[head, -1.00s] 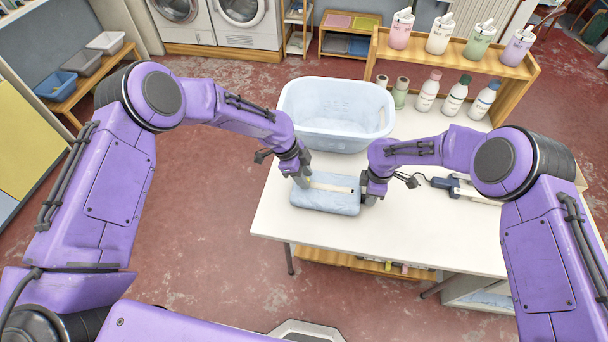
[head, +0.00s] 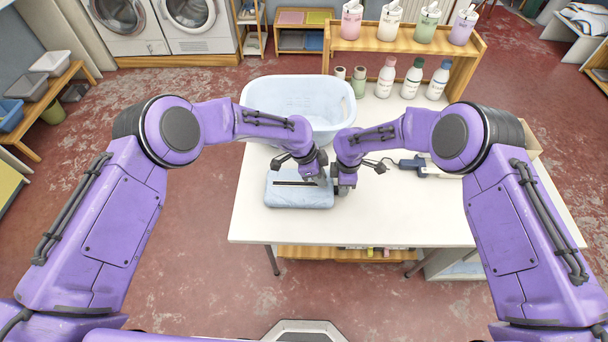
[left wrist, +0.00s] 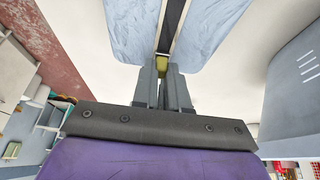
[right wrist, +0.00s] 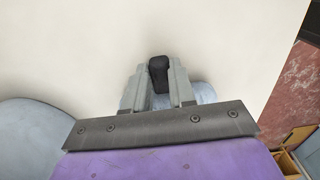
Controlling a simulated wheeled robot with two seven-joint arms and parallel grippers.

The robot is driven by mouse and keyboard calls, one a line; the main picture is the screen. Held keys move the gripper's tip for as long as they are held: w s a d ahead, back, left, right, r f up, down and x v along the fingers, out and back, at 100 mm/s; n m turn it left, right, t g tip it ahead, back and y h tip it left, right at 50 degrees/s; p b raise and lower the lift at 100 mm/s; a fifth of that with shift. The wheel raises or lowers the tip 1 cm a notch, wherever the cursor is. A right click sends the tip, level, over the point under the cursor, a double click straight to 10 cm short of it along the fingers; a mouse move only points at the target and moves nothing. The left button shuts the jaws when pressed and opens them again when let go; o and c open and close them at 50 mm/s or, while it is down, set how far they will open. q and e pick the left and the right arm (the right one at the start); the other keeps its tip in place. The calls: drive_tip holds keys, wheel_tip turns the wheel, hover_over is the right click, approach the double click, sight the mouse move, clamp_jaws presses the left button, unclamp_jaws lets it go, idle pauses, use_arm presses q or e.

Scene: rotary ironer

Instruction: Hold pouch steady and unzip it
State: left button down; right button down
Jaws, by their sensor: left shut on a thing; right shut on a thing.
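The light blue pouch (head: 300,198) lies flat near the table's left front edge. A long dark opening (head: 293,183) runs along its top. My left gripper (head: 318,180) is over the pouch's right part. In the left wrist view it (left wrist: 163,75) is shut on a small yellowish zipper pull (left wrist: 162,63), with pale zipper edges parted beyond it. My right gripper (head: 342,190) is at the pouch's right end. In the right wrist view it (right wrist: 158,82) is shut on a black tab (right wrist: 158,72); the pouch (right wrist: 205,92) shows partly behind the fingers.
A pale blue laundry basket (head: 290,95) stands just behind the pouch, close to both arms. A wooden shelf (head: 408,50) with bottles is at the back right. A dark device (head: 412,164) lies to the right. The table's (head: 420,215) front right is clear.

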use_arm(q)
drive_tip(key=shift+d, duration=0.1)
use_arm(e)
drive_tip(key=shift+a, duration=0.1)
use_arm(q)
drive_tip(key=c, duration=1.1)
unclamp_jaws()
drive_tip(key=v, duration=1.2)
use_arm(e)
drive_tip(key=c, duration=0.9)
unclamp_jaws()
drive_tip(key=shift+o, duration=0.2)
